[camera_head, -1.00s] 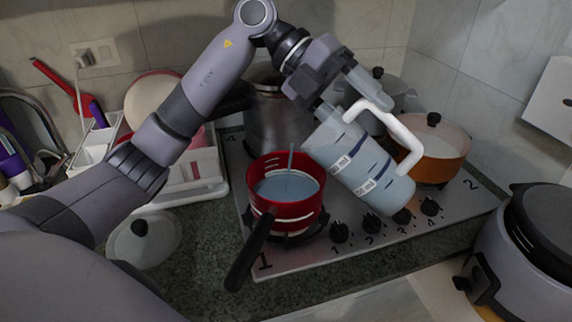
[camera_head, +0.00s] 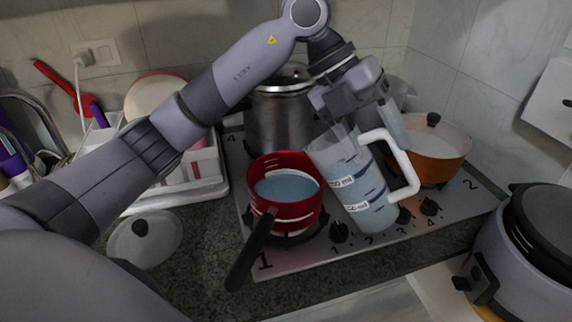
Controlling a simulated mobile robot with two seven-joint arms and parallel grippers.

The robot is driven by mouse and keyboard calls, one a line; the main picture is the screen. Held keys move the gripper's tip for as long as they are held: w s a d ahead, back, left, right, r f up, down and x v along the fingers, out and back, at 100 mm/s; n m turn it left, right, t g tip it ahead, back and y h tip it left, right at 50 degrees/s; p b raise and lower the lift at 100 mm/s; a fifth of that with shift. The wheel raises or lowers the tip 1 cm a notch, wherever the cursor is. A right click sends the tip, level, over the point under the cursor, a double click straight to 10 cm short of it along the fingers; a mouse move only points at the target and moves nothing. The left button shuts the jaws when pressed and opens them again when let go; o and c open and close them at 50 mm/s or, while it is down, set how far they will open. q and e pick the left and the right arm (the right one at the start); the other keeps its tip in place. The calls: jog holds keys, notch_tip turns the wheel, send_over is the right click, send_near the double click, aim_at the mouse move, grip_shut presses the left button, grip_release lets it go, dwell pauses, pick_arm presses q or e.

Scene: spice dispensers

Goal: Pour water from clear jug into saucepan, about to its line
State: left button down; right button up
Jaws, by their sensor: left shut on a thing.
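The red saucepan (camera_head: 286,216) stands on the front-left burner of the hob, with its dark handle towards the front. Bluish water (camera_head: 286,186) fills part of it, and a pale line shows on the inner wall just above the water. The clear jug (camera_head: 352,178) has a white handle, dark marks and "ml" labels, and holds bluish water. It is tilted a little to the left, right of the saucepan, with no stream visible. My left gripper (camera_head: 372,108) is shut on the jug near its handle; the fingertips are partly hidden. My right gripper is not in view.
An orange pot (camera_head: 437,156) with a lid stands right of the jug, and a steel pot (camera_head: 277,122) stands behind the saucepan. A lid (camera_head: 144,238) lies on the counter at left. A grey cooker (camera_head: 525,255) is at far right. Knobs line the hob's front.

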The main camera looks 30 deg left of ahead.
aim_at(412, 169)
pick_arm(q)
jog(key=d+f+y, duration=0.1)
jog(key=d, duration=0.1)
jog(key=d+f+y, duration=0.1)
jog(key=d+y, duration=0.1)
jog(key=d+f+y, duration=0.1)
jog(key=d+y, duration=0.1)
jog(key=shift+w+d+f, duration=0.1)
jog(key=shift+w+f, duration=0.05)
jog(key=shift+w+d+f+y, duration=0.1)
jog(key=shift+d+f+y, duration=0.65)
jog(key=shift+y, duration=0.55)
jog(key=shift+r, duration=2.45)
